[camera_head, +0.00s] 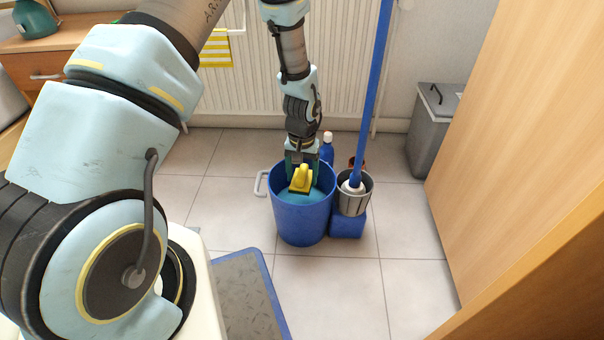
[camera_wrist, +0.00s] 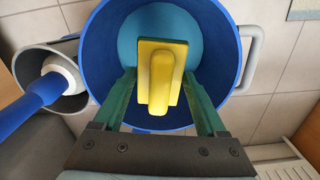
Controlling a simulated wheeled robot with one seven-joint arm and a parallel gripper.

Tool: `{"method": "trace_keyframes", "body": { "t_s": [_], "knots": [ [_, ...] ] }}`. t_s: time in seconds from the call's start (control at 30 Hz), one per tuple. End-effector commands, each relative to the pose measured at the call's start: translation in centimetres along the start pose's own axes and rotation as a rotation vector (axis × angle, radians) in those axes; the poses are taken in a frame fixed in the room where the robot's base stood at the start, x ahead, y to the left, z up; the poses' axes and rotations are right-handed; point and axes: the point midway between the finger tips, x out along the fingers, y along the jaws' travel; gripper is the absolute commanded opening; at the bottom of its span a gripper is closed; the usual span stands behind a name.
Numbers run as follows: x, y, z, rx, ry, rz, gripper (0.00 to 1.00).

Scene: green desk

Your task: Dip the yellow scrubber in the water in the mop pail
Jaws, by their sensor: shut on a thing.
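The blue mop pail (camera_head: 302,218) stands on the tiled floor, with lighter blue water (camera_head: 297,196) inside. My gripper (camera_head: 302,172) points down into the pail's mouth. It is shut on the yellow scrubber (camera_head: 301,180), which has a handle on a flat base. In the wrist view the scrubber (camera_wrist: 160,75) sits between the green fingers, inside the round rim of the pail (camera_wrist: 238,62). The water (camera_wrist: 128,30) shows behind it. I cannot tell whether the scrubber touches the water.
A grey wringer basket (camera_head: 353,197) on a blue base holds a blue-handled mop (camera_head: 371,95), right against the pail. A blue bottle (camera_head: 327,149) stands behind. A grey bin (camera_head: 432,125) and wooden panel (camera_head: 520,130) are at right. A blue-edged step (camera_head: 245,295) is in front.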

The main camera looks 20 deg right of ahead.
Motion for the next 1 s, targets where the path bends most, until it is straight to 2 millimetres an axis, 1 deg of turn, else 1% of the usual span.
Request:
{"method": "trace_keyframes", "body": {
  "t_s": [0.03,0.1,1.0],
  "knots": [
    [1.0,0.0,0.0,0.000,0.000,0.000,0.30],
    [1.6,0.0,0.0,0.000,0.000,0.000,0.30],
    [9.8,0.0,0.0,0.000,0.000,0.000,0.30]
  ]
}}
